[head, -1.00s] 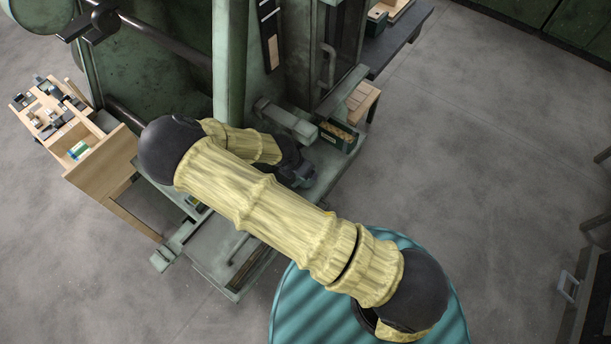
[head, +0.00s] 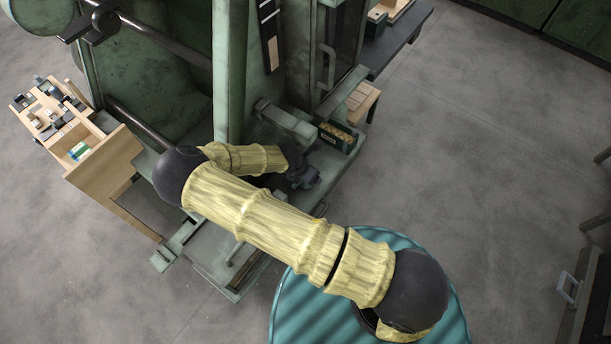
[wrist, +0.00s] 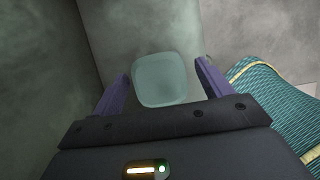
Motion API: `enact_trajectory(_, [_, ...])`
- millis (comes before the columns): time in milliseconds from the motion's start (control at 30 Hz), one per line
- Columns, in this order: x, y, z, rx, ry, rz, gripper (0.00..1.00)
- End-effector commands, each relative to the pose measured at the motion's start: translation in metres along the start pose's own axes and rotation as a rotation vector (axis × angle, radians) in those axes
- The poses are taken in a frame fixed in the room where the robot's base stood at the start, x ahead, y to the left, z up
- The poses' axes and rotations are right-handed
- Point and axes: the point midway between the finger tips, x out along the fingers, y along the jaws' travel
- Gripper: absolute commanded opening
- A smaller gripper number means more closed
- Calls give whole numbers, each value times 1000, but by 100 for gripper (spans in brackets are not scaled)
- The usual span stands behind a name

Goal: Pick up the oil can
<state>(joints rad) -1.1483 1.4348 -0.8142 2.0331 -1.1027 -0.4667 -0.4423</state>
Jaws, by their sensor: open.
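A pale grey-green block with rounded corners, which looks like the oil can (wrist: 160,80), shows in the wrist view between the two purple fingers of my gripper (wrist: 162,72). The fingers are open, one on each side of it, with gaps visible. I cannot tell how far below the fingertips it lies. In the head view my gripper (head: 304,178) is a dark shape over the green machine's ledge, partly behind my arm. I cannot make out the oil can there.
The green machine (head: 165,85) rises behind my gripper. A small green bin (head: 338,138) with yellowish contents stands on its ledge to the right. A teal woven-looking thing with yellow edging (wrist: 275,105) is right of my gripper.

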Motion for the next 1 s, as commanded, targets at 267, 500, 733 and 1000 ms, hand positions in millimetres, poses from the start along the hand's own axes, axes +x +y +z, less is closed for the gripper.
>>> enact_trajectory(267, [1, 0, 0, 1, 0, 0, 78])
enact_trajectory(500, [1, 0, 0, 1, 0, 0, 78])
enact_trajectory(733, [1, 0, 0, 1, 0, 0, 38])
enact_trajectory(1000, [1, 0, 0, 1, 0, 1, 29])
